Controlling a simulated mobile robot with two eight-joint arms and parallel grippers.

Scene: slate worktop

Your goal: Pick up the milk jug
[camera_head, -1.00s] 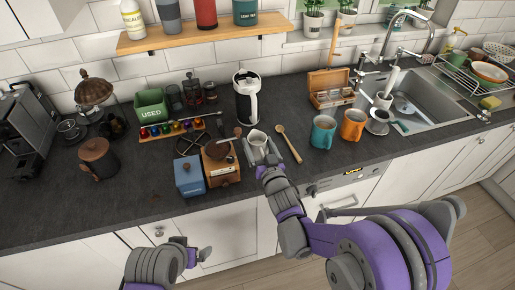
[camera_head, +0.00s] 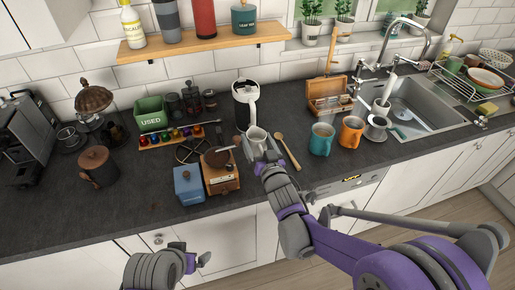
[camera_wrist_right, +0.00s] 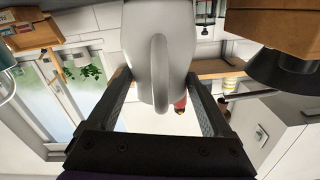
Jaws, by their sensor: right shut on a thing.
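The milk jug (camera_head: 257,134) is small and white. It is in front of the black and white kettle and to the right of the wooden coffee grinder. My right gripper (camera_head: 258,147) is shut on it. In the right wrist view, the jug (camera_wrist_right: 140,35) is between the two fingers of the gripper (camera_wrist_right: 160,80), with its handle facing the camera. The jug looks raised a little above the worktop. My left gripper (camera_head: 192,258) is low in the head view, in front of the counter and away from the jug; its finger opening is unclear.
The kettle (camera_head: 245,101) stands just behind the jug. The coffee grinder (camera_head: 220,176) and a blue box (camera_head: 188,186) are on the left. A wooden spoon (camera_head: 288,153), a teal mug (camera_head: 321,139) and an orange mug (camera_head: 350,132) are on the right. The worktop's left front (camera_head: 60,215) is clear.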

